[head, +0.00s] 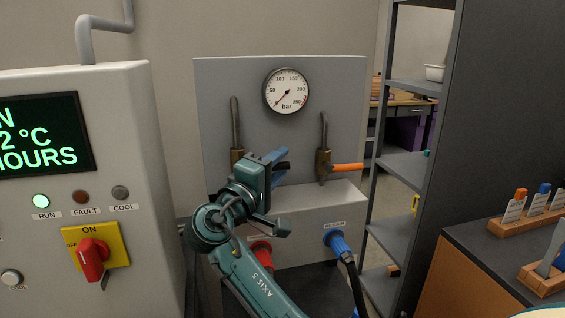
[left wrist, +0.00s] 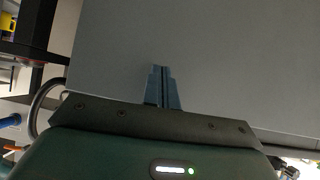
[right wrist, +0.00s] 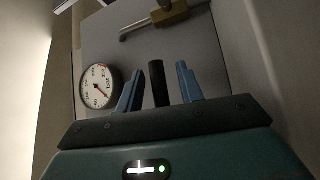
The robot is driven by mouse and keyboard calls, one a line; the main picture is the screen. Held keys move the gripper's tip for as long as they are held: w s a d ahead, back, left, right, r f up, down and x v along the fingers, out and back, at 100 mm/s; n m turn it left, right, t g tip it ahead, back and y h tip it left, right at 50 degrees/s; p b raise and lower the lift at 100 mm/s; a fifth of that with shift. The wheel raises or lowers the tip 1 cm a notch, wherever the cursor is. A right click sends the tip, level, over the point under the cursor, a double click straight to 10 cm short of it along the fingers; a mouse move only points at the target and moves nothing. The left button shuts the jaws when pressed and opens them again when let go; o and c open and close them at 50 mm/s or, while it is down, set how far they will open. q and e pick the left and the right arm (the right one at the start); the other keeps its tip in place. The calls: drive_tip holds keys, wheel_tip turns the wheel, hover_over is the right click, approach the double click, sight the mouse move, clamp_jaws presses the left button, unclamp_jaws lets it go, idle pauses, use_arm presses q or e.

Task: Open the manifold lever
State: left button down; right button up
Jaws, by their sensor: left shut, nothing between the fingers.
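The manifold is a grey panel (head: 215,90) with two brass valves. The right valve (head: 323,163) has an orange lever (head: 347,167) pointing right. The left valve (head: 237,156) is partly hidden by my right arm. My right gripper (head: 277,167) is in front of the panel, with a black handle (head: 285,166) at its blue fingers. In the right wrist view that black handle (right wrist: 158,83) stands between the open fingers, with gaps on both sides. My left gripper (left wrist: 162,88) is shut and empty in the left wrist view, against a plain grey surface; the head view does not show it.
A round bar gauge (head: 287,91) is above the valves. Red (head: 262,254) and blue (head: 335,241) couplings are below. A control cabinet (head: 120,110) with a red switch stands left. A shelf rack (head: 400,165) and a bench with small racks (head: 525,222) are at right.

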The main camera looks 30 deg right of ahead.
idle(0.4)
clamp_jaws()
idle(0.4)
